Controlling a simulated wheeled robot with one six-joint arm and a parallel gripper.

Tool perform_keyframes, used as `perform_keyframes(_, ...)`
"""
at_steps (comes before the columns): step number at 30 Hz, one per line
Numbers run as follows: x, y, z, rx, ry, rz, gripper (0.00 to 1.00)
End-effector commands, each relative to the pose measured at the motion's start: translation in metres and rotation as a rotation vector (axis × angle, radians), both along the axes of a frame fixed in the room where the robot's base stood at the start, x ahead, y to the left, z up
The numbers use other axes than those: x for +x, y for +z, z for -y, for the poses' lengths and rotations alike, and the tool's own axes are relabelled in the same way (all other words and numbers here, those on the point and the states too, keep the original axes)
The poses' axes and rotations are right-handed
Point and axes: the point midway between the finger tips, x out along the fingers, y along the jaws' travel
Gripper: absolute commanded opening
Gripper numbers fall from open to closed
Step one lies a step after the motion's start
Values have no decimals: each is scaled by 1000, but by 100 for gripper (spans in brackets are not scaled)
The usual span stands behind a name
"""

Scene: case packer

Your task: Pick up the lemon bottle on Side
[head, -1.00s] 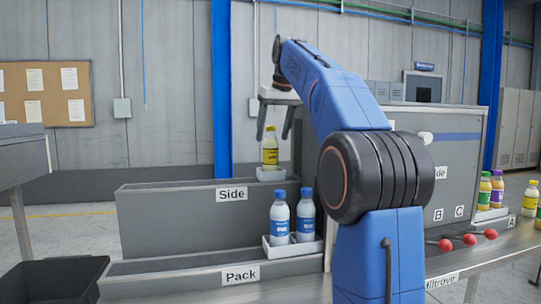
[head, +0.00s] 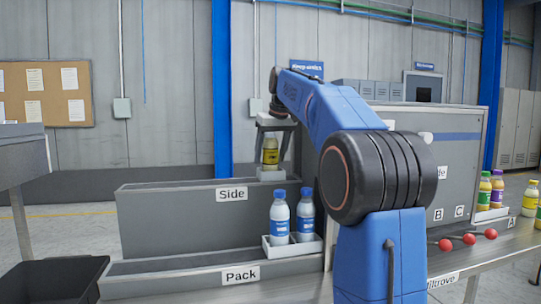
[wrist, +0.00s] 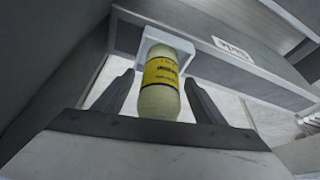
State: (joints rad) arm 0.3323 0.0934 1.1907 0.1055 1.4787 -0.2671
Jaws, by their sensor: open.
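The lemon bottle (head: 270,152), with a yellow label, stands upright in a small white tray (head: 270,174) on the Side shelf (head: 180,192). In the wrist view the lemon bottle (wrist: 160,80) lies between my two fingers, with a gap on each side. My gripper (head: 271,148) is open and comes down over the bottle from above, one finger to its left and one to its right. The bottle's top is partly hidden by the gripper in the head view.
Two blue-capped bottles (head: 292,216) stand in a white tray on the Pack shelf (head: 175,268) below. Several coloured bottles (head: 490,192) and red knobs (head: 469,239) are at the right. A grey machine housing (head: 460,150) stands behind my arm. A black bin (head: 55,283) is at lower left.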

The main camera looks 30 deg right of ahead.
Motion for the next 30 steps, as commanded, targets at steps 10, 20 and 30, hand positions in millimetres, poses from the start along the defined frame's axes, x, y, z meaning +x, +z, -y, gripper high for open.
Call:
perform_keyframes(10, 0, 0, 0, 0, 0, 0, 12)
perform_keyframes(20, 0, 6, 0, 0, 0, 1, 12)
perform_keyframes(30, 1, 57, 0, -1, 0, 3, 12)
